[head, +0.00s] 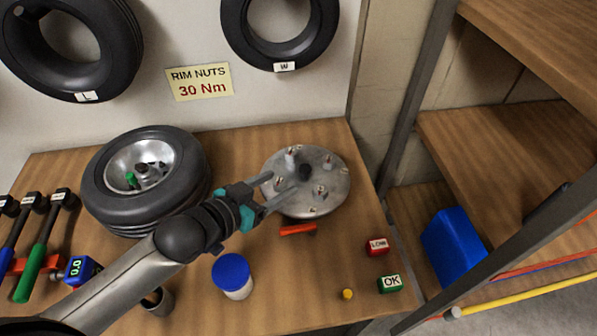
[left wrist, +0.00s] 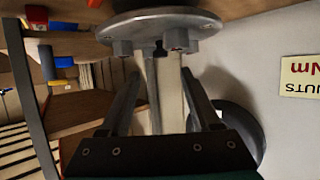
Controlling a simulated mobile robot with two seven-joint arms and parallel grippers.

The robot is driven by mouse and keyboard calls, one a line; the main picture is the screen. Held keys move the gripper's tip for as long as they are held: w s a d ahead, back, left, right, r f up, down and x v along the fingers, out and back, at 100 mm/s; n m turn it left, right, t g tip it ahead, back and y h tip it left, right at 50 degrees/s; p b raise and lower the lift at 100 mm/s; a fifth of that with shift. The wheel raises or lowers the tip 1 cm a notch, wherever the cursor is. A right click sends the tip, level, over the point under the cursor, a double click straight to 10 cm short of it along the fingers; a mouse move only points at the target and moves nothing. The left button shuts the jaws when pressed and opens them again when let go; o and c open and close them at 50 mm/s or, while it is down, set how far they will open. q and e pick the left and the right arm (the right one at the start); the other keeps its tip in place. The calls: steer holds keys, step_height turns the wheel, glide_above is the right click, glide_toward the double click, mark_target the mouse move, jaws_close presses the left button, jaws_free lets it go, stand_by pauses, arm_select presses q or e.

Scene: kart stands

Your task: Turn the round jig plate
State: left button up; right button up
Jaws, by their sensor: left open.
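The round jig plate (head: 328,198) is a grey metal disc on the wooden bench in the head view, with several studs and a dark centre knob (head: 305,172). In the left wrist view the plate (left wrist: 150,20) shows at the top, with studs around a central post. My left gripper (head: 278,190) reaches over the plate from the left. Its two fingers are apart, one on each side toward the centre knob. In the left wrist view the open fingers (left wrist: 158,88) point at the plate. I cannot tell whether they touch anything. My right gripper is not in view.
A wheel (head: 105,205) lies left of the plate. A blue-capped jar (head: 234,278), a red LOW block (head: 377,247), a green OK block (head: 390,284) and a red-orange piece (head: 298,229) are in front. A shelf rack (head: 500,150) stands right.

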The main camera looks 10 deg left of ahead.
mark_target(302, 171)
arm_select(q)
steer(key=b+x, duration=0.1)
steer(key=x, duration=0.7)
jaws_close()
stand_by(0.6)
stand_by(0.9)
